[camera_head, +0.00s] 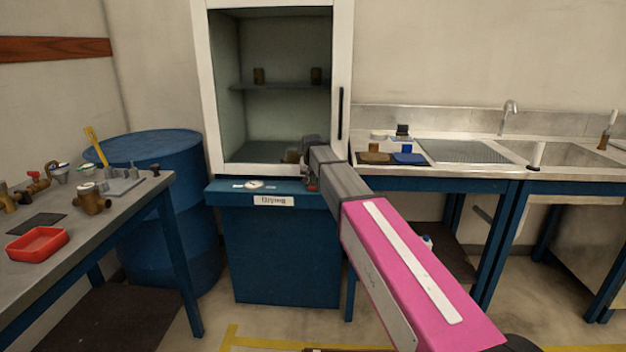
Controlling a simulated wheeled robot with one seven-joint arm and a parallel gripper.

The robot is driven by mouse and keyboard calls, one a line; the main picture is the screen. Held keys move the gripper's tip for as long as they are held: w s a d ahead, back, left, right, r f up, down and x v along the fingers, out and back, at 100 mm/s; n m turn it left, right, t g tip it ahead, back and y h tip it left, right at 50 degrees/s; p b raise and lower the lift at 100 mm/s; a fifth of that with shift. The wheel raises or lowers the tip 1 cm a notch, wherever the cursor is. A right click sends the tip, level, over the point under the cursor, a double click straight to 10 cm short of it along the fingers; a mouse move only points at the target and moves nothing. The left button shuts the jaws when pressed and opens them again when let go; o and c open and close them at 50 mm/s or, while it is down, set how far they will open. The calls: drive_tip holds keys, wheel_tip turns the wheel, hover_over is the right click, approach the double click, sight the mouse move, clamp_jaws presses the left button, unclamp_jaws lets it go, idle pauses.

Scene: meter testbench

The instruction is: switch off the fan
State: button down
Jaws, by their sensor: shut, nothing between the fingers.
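No fan can be made out. The drying cabinet (201,90) has a white frame and glass front and stands on a blue base (280,250) labelled "Drying" (274,201). A small round white dial (254,184) sits on the base's upper strip, left of centre. My arm reaches in from the lower right, and my gripper (311,182) is shut and empty at the right part of this strip. A small reddish spot shows beside the fingers. I cannot tell whether it is a switch or whether the fingers touch it. The arm's end hides part of the strip.
A workbench (130,205) with brass fittings and a red tray (37,243) stands at left, before a blue drum (165,150). A sink counter (450,172) with a dark mat and blue item (409,158) stands at right. Brown parts (259,76) sit inside the cabinet.

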drive_tip(key=shift+s+f, duration=0.1)
drive_tip(key=shift+f, duration=0.2)
drive_tip(key=shift+s, duration=0.8)
drive_tip(key=shift+r, duration=0.4)
drive_tip(key=w+v, duration=0.1)
drive_tip(key=v, duration=1.2)
drive_tip(key=shift+r, duration=0.4)
drive_tip(key=shift+s+a, duration=0.1)
